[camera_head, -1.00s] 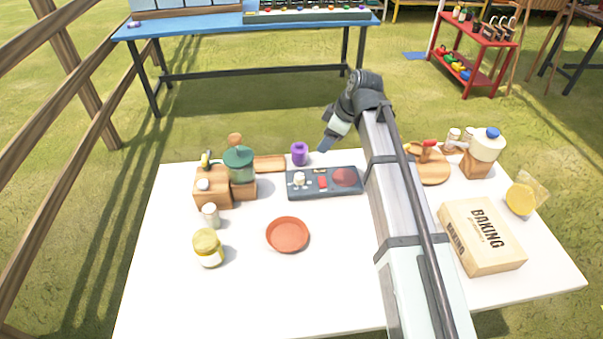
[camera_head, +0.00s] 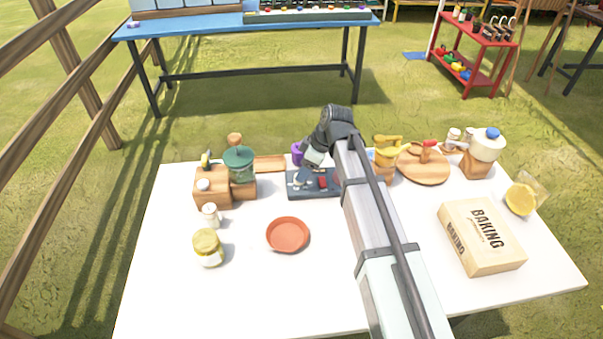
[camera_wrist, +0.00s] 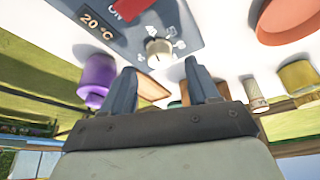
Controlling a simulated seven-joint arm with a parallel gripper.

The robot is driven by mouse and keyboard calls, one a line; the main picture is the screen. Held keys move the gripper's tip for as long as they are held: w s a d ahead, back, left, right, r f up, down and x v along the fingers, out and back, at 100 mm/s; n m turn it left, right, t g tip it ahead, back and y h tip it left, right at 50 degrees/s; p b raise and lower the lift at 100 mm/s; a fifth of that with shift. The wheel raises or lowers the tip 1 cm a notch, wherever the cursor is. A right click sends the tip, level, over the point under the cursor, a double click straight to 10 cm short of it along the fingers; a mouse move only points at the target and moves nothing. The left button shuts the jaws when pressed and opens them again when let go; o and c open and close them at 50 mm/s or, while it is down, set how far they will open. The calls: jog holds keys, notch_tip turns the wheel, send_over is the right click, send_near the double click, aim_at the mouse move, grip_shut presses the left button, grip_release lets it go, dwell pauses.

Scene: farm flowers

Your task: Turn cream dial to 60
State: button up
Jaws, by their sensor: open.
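The cream dial (camera_wrist: 159,52) sits on a dark blue-grey control panel (camera_wrist: 184,22), beside a red switch (camera_wrist: 131,36) and a "20°C" readout. In the wrist view the dial has small marks around it. My gripper (camera_wrist: 163,78) is open, its two fingers apart, with the dial showing beyond and between the fingertips. I cannot tell whether the fingers touch it. In the head view my gripper (camera_head: 304,180) is over the left part of the panel (camera_head: 318,190), and the dial is hidden or hard to make out there.
A purple cup (camera_head: 297,153) stands just behind the panel. A terracotta dish (camera_head: 288,234) is in front, a green grinder (camera_head: 239,164) is to the left, and a yellow-topped jar (camera_head: 208,249) is at front left. A baking box (camera_head: 480,236) is at right. The front middle of the white table is clear.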

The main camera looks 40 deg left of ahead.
jog(key=shift+x, duration=1.65)
jog(key=c, duration=1)
